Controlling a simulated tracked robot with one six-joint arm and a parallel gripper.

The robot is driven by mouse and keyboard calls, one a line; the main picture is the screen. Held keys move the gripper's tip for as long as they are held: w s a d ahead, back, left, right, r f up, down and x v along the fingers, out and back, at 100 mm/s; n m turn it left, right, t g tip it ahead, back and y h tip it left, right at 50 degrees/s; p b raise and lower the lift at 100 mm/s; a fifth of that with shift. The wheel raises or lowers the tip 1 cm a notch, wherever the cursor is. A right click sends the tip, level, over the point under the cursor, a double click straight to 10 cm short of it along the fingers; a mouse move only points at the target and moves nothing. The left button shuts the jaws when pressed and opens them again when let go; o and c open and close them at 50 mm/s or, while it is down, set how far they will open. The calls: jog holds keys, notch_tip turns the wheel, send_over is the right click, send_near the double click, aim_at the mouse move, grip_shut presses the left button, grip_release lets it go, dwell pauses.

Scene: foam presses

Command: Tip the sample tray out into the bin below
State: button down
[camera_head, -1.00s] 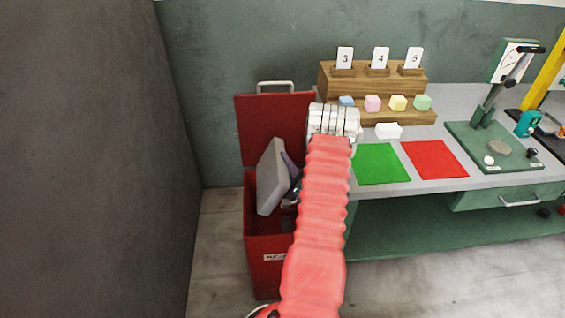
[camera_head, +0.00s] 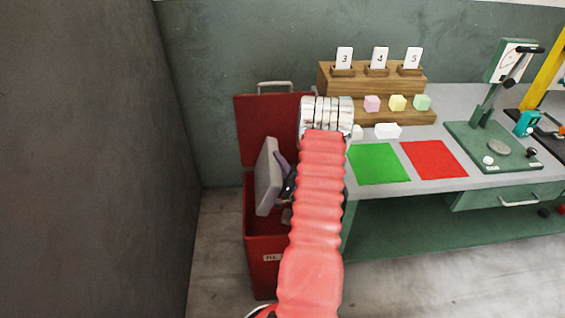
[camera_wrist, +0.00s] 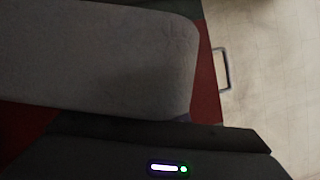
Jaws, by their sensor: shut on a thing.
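The sample tray (camera_head: 267,178) is a grey slab tilted steeply on edge, above and partly within the mouth of the open red bin (camera_head: 262,235). My gripper (camera_head: 284,180) is shut on the tray at its right side and is mostly hidden behind my red-sleeved arm. In the wrist view the tray (camera_wrist: 95,50) fills the upper left as a grey slab close to the camera. The tray's inner face and any contents cannot be made out. The inside of the bin is mostly hidden by the tray and arm.
The bin's red lid (camera_head: 268,128) stands open against the wall. A bench to the right holds a green mat (camera_head: 378,164), a red mat (camera_head: 433,159), a wooden rack (camera_head: 372,85) with coloured blocks, and a press (camera_head: 490,145). A dark wall is at left.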

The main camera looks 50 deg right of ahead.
aim_at(268, 162)
jog(key=shift+w+a, duration=0.1)
jog(key=shift+a, duration=0.05)
jog(key=shift+w+a+r+n+g+y, duration=0.2)
jog(key=shift+w+a+n+y, duration=0.1)
jog(key=shift+w+a+n, duration=0.4)
jog(key=shift+w+a+r+n+g+y, duration=0.2)
jog(key=shift+w+a+n+y, duration=0.1)
jog(key=shift+w+a+n, duration=0.35)
jog(key=shift+w+a+f+n+g, duration=1.65)
jog(key=shift+w+a+n+g, duration=0.55)
jog(key=shift+w+a+n, duration=2.95)
jog(key=w+a+f+n+g+h, duration=0.1)
jog(key=w+f+n+g+h, duration=0.1)
jog(key=f, duration=0.8)
jog(key=shift+w+a+f+n+g, duration=0.2)
jog(key=shift+w+n+g, duration=0.5)
jog(key=shift+n, duration=0.5)
jog(key=shift+w, duration=0.1)
